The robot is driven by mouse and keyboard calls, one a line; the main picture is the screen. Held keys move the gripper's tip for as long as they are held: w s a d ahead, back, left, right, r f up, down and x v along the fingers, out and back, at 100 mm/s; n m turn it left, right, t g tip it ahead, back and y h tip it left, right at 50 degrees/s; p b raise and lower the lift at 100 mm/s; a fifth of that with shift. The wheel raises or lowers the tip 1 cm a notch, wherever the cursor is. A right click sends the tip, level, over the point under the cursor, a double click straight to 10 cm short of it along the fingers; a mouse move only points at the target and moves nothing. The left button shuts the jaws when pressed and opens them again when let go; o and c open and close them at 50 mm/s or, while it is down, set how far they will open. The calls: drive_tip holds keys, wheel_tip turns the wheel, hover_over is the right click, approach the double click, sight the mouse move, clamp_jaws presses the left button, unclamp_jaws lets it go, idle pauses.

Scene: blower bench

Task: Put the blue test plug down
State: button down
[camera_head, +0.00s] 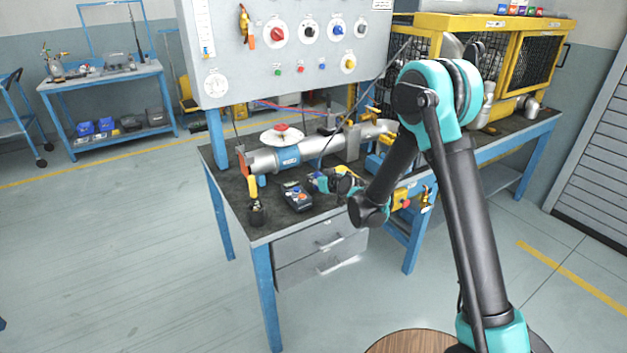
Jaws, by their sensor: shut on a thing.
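My own wrist and the small size hide most of the plug. I cannot tell whether it touches the bench top.
The dark handheld device (297,196) lies close left of my gripper. A yellow-handled tool (253,190) stands at the left front. A silver pipe with a blue band (288,157) lies behind. A grey control panel (290,50) rises above.

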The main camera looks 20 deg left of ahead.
drive_tip(key=shift+f, duration=0.3)
drive_tip(key=shift+s+f, duration=0.15)
drive_tip(key=shift+f, duration=0.25)
drive_tip(key=shift+s+d+f, duration=0.1)
drive_tip(key=shift+f, duration=0.05)
drive_tip(key=c, duration=1.3)
unclamp_jaws()
drive_tip(key=shift+o, duration=0.2)
drive_tip(key=shift+r, duration=0.3)
drive_tip(key=shift+d+r, duration=0.2)
drive_tip(key=v, duration=1.1)
drive_tip(key=shift+s+r, duration=0.1)
drive_tip(key=shift+r, duration=0.15)
drive_tip(key=shift+d, duration=0.15)
